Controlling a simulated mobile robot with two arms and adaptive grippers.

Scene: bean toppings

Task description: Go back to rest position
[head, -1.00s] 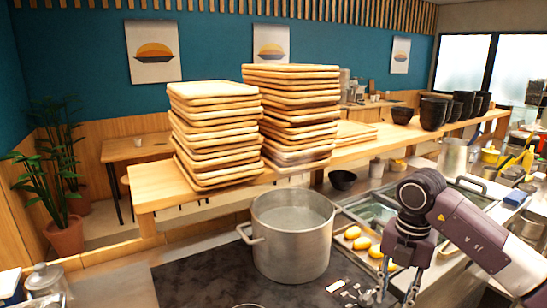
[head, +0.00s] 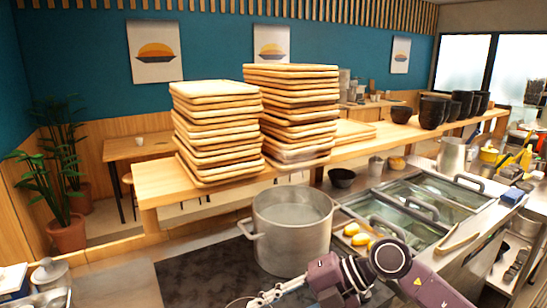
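My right arm enters from the lower right in the head view, and its forearm and wrist lie low across the front. My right gripper (head: 272,295) points left, in front of the large steel pot (head: 290,235) and close to the bottom edge. Its fingers are small and partly cut off, so I cannot tell whether it is open or shut. I see nothing clearly held in it. My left gripper is not in view.
The pot stands on the dark stovetop (head: 195,280). Glass-lidded wells (head: 400,215) and a tray with yellow pieces (head: 357,239) lie to its right. Stacks of trays (head: 217,135) and dark bowls (head: 433,112) stand on the wooden counter (head: 160,185) behind.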

